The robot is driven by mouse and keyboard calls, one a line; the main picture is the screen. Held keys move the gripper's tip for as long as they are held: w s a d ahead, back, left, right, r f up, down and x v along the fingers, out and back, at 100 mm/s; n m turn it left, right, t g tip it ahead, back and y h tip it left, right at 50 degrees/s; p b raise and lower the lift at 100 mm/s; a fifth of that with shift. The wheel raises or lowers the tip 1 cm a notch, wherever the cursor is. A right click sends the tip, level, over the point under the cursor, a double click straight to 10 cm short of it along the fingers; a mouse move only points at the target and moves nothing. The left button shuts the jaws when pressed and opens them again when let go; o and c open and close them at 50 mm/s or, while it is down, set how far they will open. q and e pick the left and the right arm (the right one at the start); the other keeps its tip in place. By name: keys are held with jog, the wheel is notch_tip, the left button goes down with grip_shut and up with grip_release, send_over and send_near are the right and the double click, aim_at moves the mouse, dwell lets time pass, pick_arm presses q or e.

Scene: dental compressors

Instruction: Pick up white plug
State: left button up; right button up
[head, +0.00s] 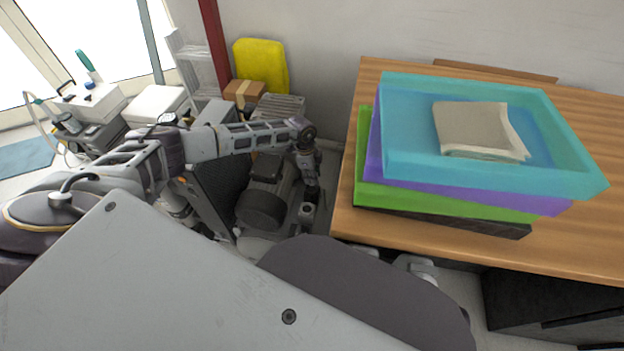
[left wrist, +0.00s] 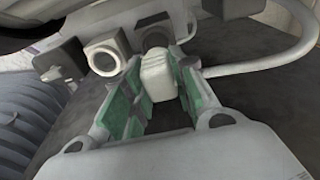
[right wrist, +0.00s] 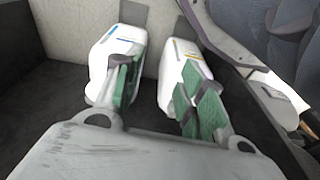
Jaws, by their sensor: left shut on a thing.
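The white plug (left wrist: 155,78) is a pale ribbed block in the left wrist view, between the green-padded fingers of my left gripper (left wrist: 156,92). The gripper is shut on it, beside grey and white fittings. In the head view my left gripper (head: 308,207) points down by the compressor, left of the desk; the plug cannot be made out there. My right gripper (right wrist: 163,85) has its fingers apart with nothing between them. Two white containers stand behind its fingers in the right wrist view, a left one (right wrist: 101,66) and a right one (right wrist: 178,66).
A wooden desk (head: 347,222) at right holds stacked teal (head: 400,165), purple and green trays, with a folded paper bundle (head: 472,128) on top. A dark compressor motor (head: 263,207) stands beside my left arm. A pale hose (left wrist: 270,66) curves right of the left gripper.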

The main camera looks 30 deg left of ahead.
pick_arm(q)
notch_tip(320, 180, up, 3)
jog(key=shift+f, duration=0.1)
jog(key=shift+r+p, duration=0.45)
jog(key=shift+r, duration=0.4)
pick_arm(e)
jog(key=shift+d+f, duration=0.15)
jog(key=shift+f, duration=0.6)
jog(key=shift+d+f, duration=0.15)
jog(key=shift+f, duration=0.55)
pick_arm(q)
jog(key=shift+s+d+f, duration=0.35)
jog(key=shift+s+d, duration=0.15)
jog(key=shift+s, duration=0.1)
jog(key=s+d+f+b, duration=0.1)
jog(key=s+b, duration=0.2)
jog(key=s, duration=0.4)
jog(key=shift+s+d+f, duration=0.15)
jog(key=shift+s+f, duration=0.2)
jog(key=shift+f, duration=0.05)
pick_arm(e)
notch_tip(320, 180, up, 6)
jog(key=a, duration=0.2)
jog(key=shift+a+f+t, duration=0.2)
jog(key=shift+a+t, duration=0.1)
jog(key=shift+a, duration=0.1)
